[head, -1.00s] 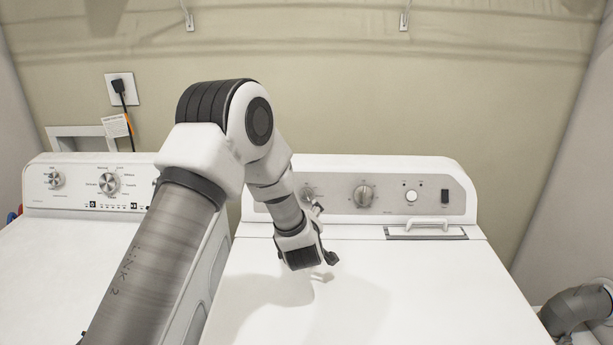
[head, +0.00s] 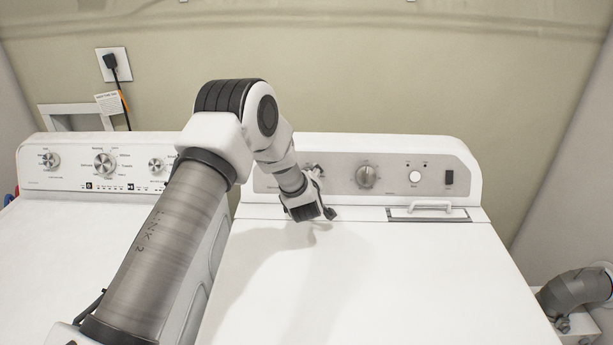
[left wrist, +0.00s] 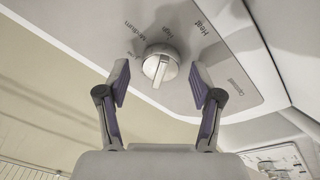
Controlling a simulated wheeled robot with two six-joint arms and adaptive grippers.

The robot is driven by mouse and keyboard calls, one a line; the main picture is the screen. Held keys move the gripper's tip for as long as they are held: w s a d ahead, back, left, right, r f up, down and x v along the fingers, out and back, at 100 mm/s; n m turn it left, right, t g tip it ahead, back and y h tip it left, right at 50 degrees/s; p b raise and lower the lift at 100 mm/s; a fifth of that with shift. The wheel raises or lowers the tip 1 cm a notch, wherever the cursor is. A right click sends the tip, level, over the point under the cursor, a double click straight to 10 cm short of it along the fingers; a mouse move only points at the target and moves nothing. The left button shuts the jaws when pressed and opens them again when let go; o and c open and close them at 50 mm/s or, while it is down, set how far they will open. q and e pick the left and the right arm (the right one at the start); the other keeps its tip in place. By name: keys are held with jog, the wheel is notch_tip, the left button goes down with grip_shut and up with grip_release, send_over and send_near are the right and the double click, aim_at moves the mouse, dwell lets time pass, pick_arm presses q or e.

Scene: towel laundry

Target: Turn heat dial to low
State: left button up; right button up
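The heat dial (left wrist: 160,65) is a round, silvery knob with a raised ridge, on the right machine's grey panel. The ridge runs nearly up and down in that view. In the head view the dial is mostly hidden by my left gripper (head: 322,196). My left gripper is open, with its fingertips (left wrist: 160,72) on either side of the dial; I cannot tell whether they touch it. My right gripper is not in view.
The right panel also holds a larger dial (head: 366,176), a round white button (head: 414,176) and a dark switch (head: 449,177). A white handle (head: 430,207) stands on the machine top. A second machine (head: 90,163) with several knobs is at left. The right machine's top is clear.

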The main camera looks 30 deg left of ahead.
pick_arm(q)
jog(key=c, duration=1)
jog(key=shift+o, duration=0.2)
